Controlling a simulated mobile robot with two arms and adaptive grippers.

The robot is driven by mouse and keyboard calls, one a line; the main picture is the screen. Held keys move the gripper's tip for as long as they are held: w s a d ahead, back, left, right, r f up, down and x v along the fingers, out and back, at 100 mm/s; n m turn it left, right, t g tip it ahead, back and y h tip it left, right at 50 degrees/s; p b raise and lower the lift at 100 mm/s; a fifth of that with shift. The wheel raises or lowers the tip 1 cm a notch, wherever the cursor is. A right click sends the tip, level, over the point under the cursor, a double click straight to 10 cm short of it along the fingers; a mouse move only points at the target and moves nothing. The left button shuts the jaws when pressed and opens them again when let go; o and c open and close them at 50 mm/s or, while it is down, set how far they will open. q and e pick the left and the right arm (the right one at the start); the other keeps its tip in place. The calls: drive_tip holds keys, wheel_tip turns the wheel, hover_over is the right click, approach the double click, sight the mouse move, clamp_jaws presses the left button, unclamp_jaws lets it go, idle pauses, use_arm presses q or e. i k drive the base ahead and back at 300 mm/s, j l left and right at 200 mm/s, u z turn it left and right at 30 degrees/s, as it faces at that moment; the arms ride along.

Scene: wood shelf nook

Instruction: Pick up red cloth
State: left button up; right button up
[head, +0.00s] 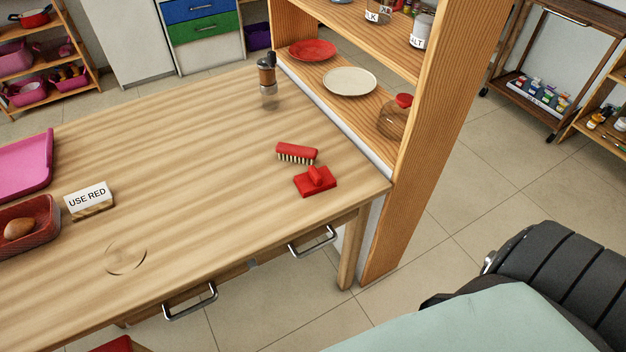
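A small red folded piece (316,182), which looks like the red cloth, lies on the wooden table (190,160) near its right corner. It is roughly square with a raised lump on top. A red brush (296,152) with pale bristles lies just behind it, close to it. Neither of my grippers is in view.
A wooden shelf unit (425,150) rises along the table's right end. A pepper mill (267,85) stands at the back. A "USE RED" sign (89,199), a red basket (52,212) and a pink tray (28,165) are on the left. The table's middle is clear.

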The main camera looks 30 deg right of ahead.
sight(316, 181)
drive_tip(key=i+j+z, duration=0.15)
drive_tip(key=z, duration=0.6)
